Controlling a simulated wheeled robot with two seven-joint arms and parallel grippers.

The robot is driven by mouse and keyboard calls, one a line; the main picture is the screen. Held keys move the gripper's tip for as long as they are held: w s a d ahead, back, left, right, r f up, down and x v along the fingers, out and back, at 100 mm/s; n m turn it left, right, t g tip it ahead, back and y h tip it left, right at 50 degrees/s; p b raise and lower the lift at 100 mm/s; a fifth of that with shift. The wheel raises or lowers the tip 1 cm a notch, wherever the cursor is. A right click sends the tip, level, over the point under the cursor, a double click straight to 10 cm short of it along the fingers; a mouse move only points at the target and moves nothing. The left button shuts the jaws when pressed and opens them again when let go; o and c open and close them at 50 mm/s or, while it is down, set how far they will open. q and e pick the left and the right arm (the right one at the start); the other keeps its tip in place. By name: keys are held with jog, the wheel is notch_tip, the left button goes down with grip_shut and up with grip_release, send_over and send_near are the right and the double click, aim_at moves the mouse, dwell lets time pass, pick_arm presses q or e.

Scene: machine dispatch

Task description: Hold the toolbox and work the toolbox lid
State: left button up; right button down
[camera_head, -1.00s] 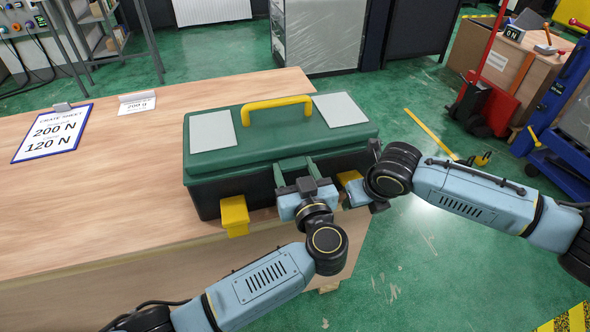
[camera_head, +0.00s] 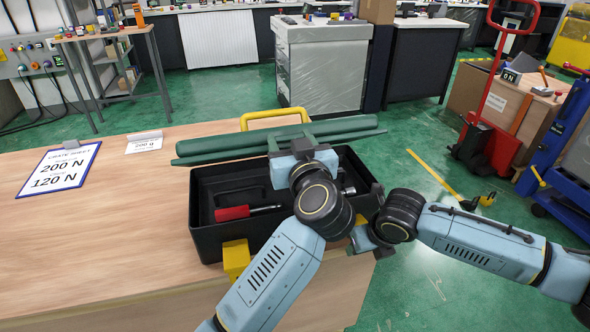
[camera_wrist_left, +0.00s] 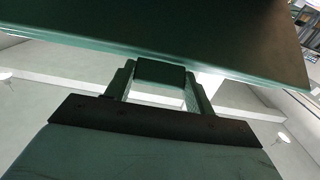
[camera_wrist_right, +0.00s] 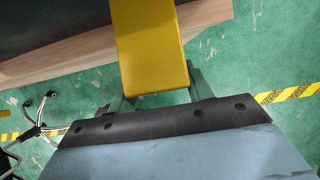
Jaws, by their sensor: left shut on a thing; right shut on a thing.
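The black toolbox (camera_head: 203,212) stands on the table with its green lid (camera_head: 215,146) swung up; the lid appears nearly edge-on, its yellow handle (camera_head: 245,119) behind. My left gripper (camera_head: 290,142) is shut on the lid's front tab. In the left wrist view, the green tab (camera_wrist_left: 160,75) sits between its fingers under the lid (camera_wrist_left: 200,28). My right gripper (camera_head: 357,238) is at the toolbox's front right corner. In the right wrist view it is shut on a yellow latch (camera_wrist_right: 150,45). Another yellow latch (camera_head: 236,258) hangs at the front left. My left arm hides part of the inside.
A red-handled tool (camera_head: 233,213) and a metal tool (camera_head: 348,189) lie inside the toolbox. A crate sheet (camera_head: 58,170) and a small 200 g card (camera_head: 145,144) are on the wooden table (camera_head: 120,240) at left. A red hand truck (camera_head: 500,145) stands right of the table.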

pick_arm(q)
jog(key=shift+w+a+r, duration=0.2)
jog(key=shift+w+r, duration=0.5)
jog(key=shift+r, duration=0.3)
jog(key=shift+w+a+r, duration=0.15)
jog(key=shift+w+r, duration=0.55)
jog(key=shift+r, duration=0.25)
jog(key=o, duration=1.4)
jog(key=shift+f, duration=0.25)
jog(key=shift+s, duration=0.25)
jog(key=v, duration=1.1)
jog(key=shift+s, duration=0.25)
